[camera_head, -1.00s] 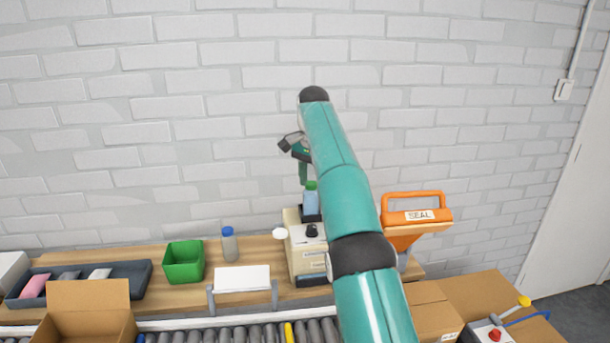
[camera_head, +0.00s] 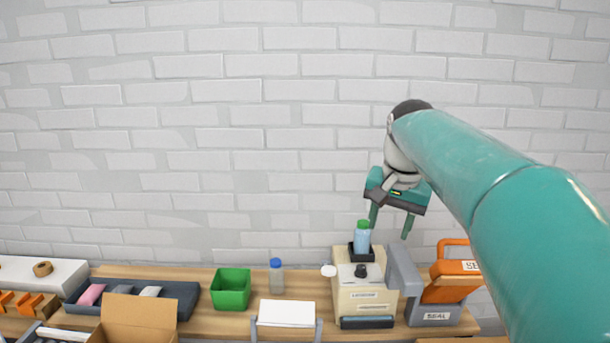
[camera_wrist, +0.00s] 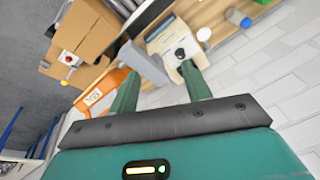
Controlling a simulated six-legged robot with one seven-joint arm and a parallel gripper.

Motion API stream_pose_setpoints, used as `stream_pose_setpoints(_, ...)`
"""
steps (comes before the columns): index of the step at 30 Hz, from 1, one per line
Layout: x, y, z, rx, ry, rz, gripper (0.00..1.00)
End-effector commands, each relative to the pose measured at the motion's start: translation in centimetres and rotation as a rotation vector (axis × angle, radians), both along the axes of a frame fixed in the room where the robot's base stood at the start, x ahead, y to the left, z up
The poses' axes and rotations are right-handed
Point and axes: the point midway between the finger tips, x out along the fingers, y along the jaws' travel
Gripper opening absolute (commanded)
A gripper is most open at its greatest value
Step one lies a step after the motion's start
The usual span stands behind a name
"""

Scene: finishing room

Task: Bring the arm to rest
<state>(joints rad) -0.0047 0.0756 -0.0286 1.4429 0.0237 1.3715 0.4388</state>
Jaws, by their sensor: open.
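My teal arm reaches in from the right of the head view. My gripper (camera_head: 391,221) hangs at its end, in front of the white brick wall, with its fingers spread apart and nothing between them. In the head view it appears just above the beige machine (camera_head: 361,293) and the bottle with the green cap (camera_head: 362,238). In the wrist view my gripper (camera_wrist: 160,84) also shows two parted fingers with only wall and bench items beyond them.
The wooden bench (camera_head: 207,321) carries a green bin (camera_head: 231,289), a blue-capped bottle (camera_head: 276,276), a dark tray (camera_head: 184,295) and an orange-handled SEAL device (camera_head: 452,286). An open cardboard box (camera_head: 138,316) stands in front at left. The wall area above the bench's left half is clear.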

Motion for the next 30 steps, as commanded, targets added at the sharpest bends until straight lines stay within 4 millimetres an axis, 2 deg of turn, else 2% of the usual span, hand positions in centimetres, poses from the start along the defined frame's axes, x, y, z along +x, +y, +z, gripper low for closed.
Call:
stream_pose_setpoints(1,-1.8,0.0,0.0,-0.006,-0.016,0.024,0.48)
stream_pose_setpoints(5,-5.5,0.1,-0.9,-0.025,-0.053,0.088,0.48)
stream_pose_setpoints(11,-11.5,0.3,-3.3,-0.062,-0.108,0.187,0.48)
stream_pose_setpoints(17,-17.3,0.5,-7.0,-0.106,-0.163,0.285,0.48)
stream_pose_setpoints(21,-21.0,0.6,-10.2,-0.141,-0.201,0.353,0.48)
stream_pose_setpoints(25,-23.6,0.7,-12.9,-0.168,-0.226,0.400,0.48)
stream_pose_setpoints(30,-24.9,0.7,-14.5,-0.184,-0.240,0.429,0.48)
